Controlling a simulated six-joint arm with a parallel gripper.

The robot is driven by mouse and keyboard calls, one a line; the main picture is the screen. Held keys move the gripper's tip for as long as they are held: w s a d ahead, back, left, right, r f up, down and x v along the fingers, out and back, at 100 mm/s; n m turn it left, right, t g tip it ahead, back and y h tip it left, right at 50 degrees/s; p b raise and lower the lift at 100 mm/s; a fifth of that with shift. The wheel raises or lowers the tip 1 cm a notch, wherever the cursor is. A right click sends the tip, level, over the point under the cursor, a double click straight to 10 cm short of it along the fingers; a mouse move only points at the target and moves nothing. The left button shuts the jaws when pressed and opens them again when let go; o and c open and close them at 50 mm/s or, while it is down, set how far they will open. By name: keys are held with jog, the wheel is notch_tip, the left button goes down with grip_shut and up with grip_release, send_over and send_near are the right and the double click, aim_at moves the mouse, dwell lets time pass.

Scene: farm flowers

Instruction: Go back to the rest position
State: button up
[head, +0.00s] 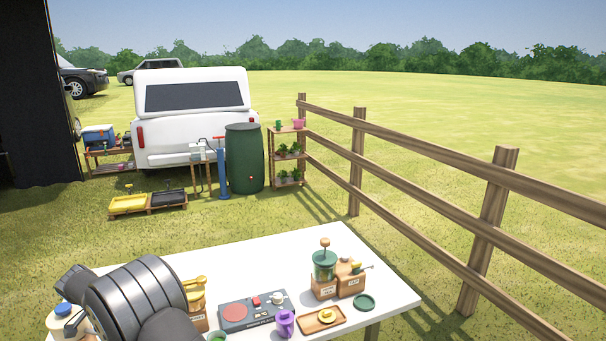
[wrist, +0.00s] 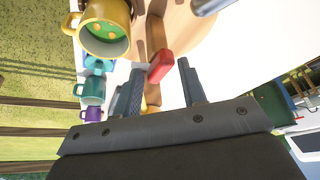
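My arm (head: 130,300) is large at the lower left of the head view, over the left part of the white table (head: 340,250). My gripper's fingertips are hidden in that view. In the wrist view my gripper (wrist: 160,82) shows two dark fingers standing apart, with a clear gap between them. A red block-like piece (wrist: 161,66) shows just beyond the gap, and I see no finger closed on it. A yellow mug (wrist: 105,28) with yellow-green contents is at the top left of the wrist view, apart from the fingers.
A teal mug (wrist: 92,90) and a purple mug (wrist: 93,114) line up left of my fingers. On the table stand a hot plate (head: 235,313), a wooden tray (head: 306,324), a green saucer (head: 364,302) and a green-topped grinder (head: 325,270). The table's far right corner is clear.

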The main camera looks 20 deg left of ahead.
jog(key=shift+d+n+y, duration=0.1)
jog(key=shift+n+y, duration=0.4)
jog(key=shift+n, duration=0.7)
jog(key=shift+w+d+r+m, duration=0.1)
jog(key=shift+w+r+m, duration=0.2)
jog(key=shift+r, duration=0.05)
jog(key=w+d+r+m+g+y, duration=0.1)
jog(key=w+d+r+m+g, duration=0.2)
jog(key=r, duration=0.5)
jog(key=w+d+r+m+g+y, duration=0.1)
jog(key=w+r+m+g, duration=0.2)
jog(key=r+m+g, duration=0.3)
jog(key=shift+n+t, duration=0.3)
jog(key=shift+n, duration=0.4)
jog(key=x, duration=1.6)
jog(key=shift+s+a, duration=0.15)
jog(key=shift+a, duration=0.1)
jog(key=shift+c, duration=0.5)
grip_shut()
